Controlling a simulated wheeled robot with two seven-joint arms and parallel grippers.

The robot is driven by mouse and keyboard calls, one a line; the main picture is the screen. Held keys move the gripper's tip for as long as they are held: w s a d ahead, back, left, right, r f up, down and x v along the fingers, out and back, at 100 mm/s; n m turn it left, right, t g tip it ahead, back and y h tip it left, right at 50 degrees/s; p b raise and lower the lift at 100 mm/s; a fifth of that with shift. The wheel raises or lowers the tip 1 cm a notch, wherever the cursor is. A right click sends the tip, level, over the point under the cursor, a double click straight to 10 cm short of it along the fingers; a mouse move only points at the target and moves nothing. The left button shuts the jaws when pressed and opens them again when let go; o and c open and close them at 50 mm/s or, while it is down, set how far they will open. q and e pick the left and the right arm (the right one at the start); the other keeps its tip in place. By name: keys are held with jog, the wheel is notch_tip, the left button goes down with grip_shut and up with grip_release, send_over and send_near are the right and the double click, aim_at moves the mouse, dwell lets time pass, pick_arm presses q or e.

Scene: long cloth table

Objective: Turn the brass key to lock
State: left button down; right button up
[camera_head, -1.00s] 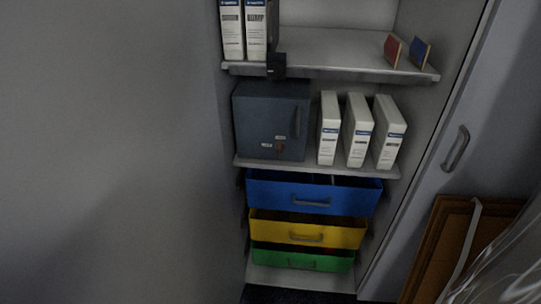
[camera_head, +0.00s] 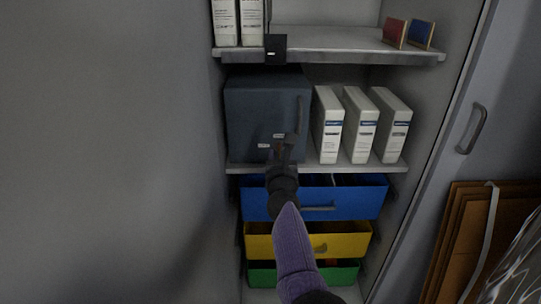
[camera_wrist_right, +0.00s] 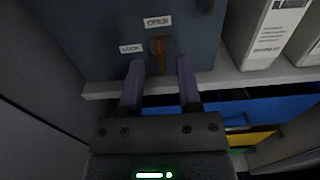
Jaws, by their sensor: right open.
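The brass key (camera_wrist_right: 161,50) sits in a round lock on the front of a dark blue-grey box (camera_head: 250,105) on the middle shelf. In the right wrist view the key looks upright, below the OPEN label (camera_wrist_right: 158,21) and to the right of the LOCK label (camera_wrist_right: 131,48). My right gripper (camera_head: 284,150) is at the lower front of the box in the head view and partly covers the key there. In the wrist view its two fingers are apart, one on each side of the key's lower end, with gaps visible. My left gripper is out of view.
White binders (camera_head: 361,125) stand right of the box. Blue (camera_head: 355,200), yellow (camera_head: 350,243) and green (camera_head: 345,273) drawers are below. The upper shelf (camera_head: 335,42) overhangs the box. A grey cabinet wall (camera_head: 110,150) fills the left.

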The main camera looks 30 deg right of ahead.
aim_at(279, 147)
jog(key=b+x, duration=0.2)
jog(key=x, duration=0.2)
jog(key=shift+f+b, duration=0.35)
jog(key=shift+b, duration=0.05)
jog(key=shift+w+d+r, duration=0.2)
jog(key=shift+r, duration=0.05)
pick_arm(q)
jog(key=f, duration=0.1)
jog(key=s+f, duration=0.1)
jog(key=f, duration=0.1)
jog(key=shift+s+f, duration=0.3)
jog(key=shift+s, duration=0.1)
pick_arm(e)
grip_shut()
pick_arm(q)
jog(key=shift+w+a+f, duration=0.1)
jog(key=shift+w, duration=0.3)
